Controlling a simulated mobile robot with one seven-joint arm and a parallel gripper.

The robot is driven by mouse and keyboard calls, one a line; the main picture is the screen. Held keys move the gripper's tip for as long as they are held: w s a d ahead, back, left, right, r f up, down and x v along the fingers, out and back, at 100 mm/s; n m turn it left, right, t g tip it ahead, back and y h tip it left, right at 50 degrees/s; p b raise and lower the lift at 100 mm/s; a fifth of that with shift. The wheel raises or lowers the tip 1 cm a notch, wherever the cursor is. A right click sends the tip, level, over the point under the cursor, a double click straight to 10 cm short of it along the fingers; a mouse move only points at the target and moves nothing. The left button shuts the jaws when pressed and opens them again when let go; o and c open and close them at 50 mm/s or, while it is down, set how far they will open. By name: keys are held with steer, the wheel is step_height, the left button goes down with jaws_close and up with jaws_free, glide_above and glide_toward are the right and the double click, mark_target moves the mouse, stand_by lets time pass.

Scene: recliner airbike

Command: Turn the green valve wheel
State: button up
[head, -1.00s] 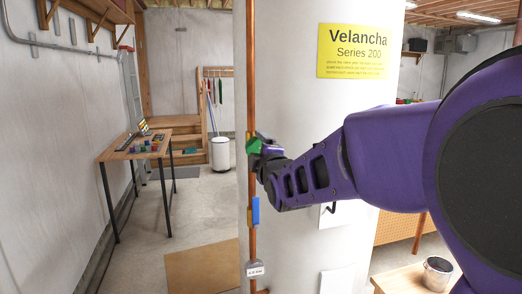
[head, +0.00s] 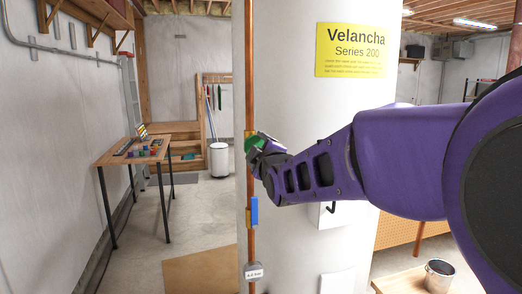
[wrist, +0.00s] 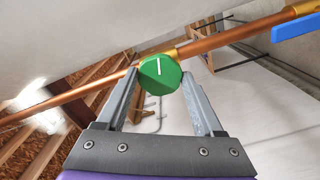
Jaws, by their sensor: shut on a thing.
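The green valve wheel (wrist: 160,74) is a round knob with a white line on its face, mounted on a copper pipe (wrist: 75,98). In the wrist view the white line points nearly straight up in the picture. My gripper (wrist: 159,80) has one grey finger on each side of the wheel and is shut on it. In the head view the wheel (head: 255,142) shows as a small green patch at my gripper (head: 258,149), partly hidden by the fingers. The pipe there runs upright.
A blue lever handle (head: 254,211) sits lower on the pipe, above a grey tag (head: 254,271). A large white cylinder with a yellow sign (head: 352,50) stands right behind the pipe. A wooden table (head: 150,150) is at left. A metal bucket (head: 438,275) is at lower right.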

steer(key=shift+m+b, duration=1.15)
steer(key=shift+m, duration=0.55)
steer(key=shift+f+m+b, duration=0.15)
steer(key=shift+m+b, duration=0.7)
steer(key=shift+m, duration=0.15)
steer(key=shift+r+m, duration=0.2)
steer(key=shift+m, duration=0.5)
